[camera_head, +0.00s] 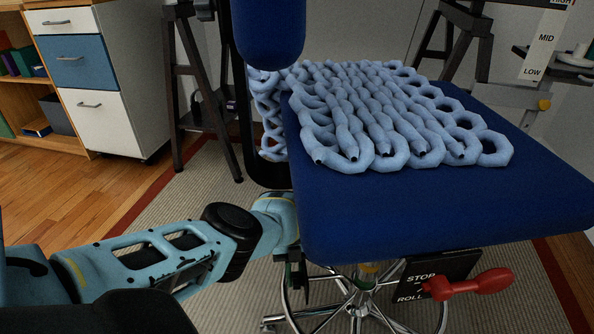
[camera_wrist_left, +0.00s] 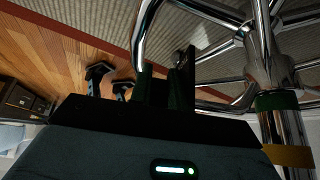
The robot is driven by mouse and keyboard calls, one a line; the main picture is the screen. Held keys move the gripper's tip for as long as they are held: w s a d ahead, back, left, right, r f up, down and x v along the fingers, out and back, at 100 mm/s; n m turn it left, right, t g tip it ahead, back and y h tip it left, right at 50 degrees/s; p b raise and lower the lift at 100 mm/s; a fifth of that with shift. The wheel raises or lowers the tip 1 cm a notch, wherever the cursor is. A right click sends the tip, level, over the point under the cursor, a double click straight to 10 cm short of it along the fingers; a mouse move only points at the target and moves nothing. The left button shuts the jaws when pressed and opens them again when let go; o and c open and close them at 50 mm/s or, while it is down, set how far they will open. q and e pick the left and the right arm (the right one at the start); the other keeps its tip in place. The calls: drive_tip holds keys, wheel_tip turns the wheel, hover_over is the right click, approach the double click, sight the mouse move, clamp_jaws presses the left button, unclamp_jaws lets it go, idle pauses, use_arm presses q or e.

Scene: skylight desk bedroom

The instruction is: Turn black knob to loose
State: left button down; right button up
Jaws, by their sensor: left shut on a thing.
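My left arm comes in from the left, and my left gripper (camera_head: 290,268) is under the left front edge of the blue chair seat (camera_head: 430,205). In the left wrist view, the two dark fingers (camera_wrist_left: 167,88) stand close together beside the chrome chair frame. The gripper is shut on a dark thing, taken to be the black knob. The knob itself is mostly hidden between the fingers and under the seat, so its turn cannot be read. My right gripper is not in view.
A red lever (camera_head: 470,284) sticks out by a black STOP/ROLL plate (camera_head: 438,272) under the seat. A light-blue knitted piece (camera_head: 385,115) lies on the seat. Chrome legs (camera_head: 357,302) stand below. A white drawer cabinet (camera_head: 100,85) is at the back left.

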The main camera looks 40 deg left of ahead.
use_arm(q)
drive_tip(key=shift+d+f, duration=0.15)
drive_tip(key=shift+d, duration=0.05)
drive_tip(key=c, duration=1.3)
unclamp_jaws()
drive_tip(key=shift+a, duration=0.1)
drive_tip(key=shift+v, duration=3.9)
